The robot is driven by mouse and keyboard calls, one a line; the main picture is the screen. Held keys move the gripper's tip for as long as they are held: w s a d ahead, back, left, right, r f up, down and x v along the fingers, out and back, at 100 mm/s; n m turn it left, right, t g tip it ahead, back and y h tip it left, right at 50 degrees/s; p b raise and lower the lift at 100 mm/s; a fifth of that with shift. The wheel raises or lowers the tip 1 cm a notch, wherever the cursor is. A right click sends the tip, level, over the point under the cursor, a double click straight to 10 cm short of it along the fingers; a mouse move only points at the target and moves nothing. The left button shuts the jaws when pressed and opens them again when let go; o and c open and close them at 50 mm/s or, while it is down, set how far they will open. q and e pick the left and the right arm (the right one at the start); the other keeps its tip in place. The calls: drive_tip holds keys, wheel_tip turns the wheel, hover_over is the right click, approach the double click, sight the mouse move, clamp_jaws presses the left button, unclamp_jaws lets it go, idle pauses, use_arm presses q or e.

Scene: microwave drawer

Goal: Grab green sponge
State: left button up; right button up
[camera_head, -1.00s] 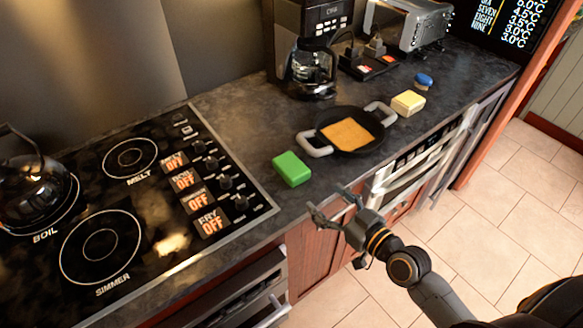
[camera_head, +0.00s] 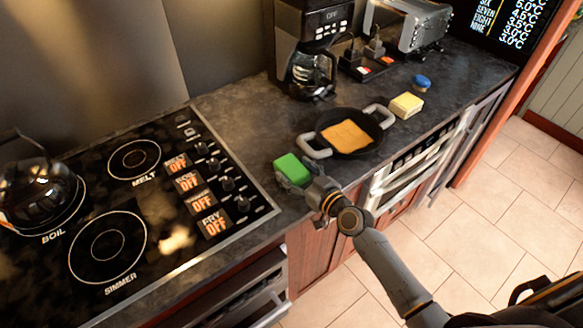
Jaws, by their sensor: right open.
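The green sponge (camera_head: 291,168) lies on the dark countertop between the stove and the pan. My right gripper (camera_head: 296,180) is at the sponge's near side, with its fingers open around or beside it. The fingers are small here and partly hidden, so I cannot tell whether they touch the sponge. My right arm comes in from the lower right. My left gripper is not in view.
The black pan (camera_head: 349,133) with an orange-brown slice and grey handles stands just right of the sponge. A yellow block (camera_head: 406,105) and a blue item (camera_head: 421,82) lie farther right. The stove (camera_head: 120,210) is left; a coffee maker (camera_head: 304,45) stands behind.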

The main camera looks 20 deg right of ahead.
drive_tip(key=shift+w+a+f, duration=0.1)
drive_tip(key=shift+w, duration=0.15)
drive_tip(key=shift+s, duration=0.1)
drive_tip(key=c, duration=0.6)
drive_tip(key=shift+c, duration=0.2)
drive_tip(key=shift+r, duration=0.4)
wheel_tip(320, 180, up, 2)
drive_tip(key=shift+r, duration=0.1)
drive_tip(key=s+d+r+b, duration=0.2)
drive_tip(key=s+d+r, duration=0.5)
drive_tip(key=s+r, duration=0.3)
drive_tip(key=shift+s, duration=1.05)
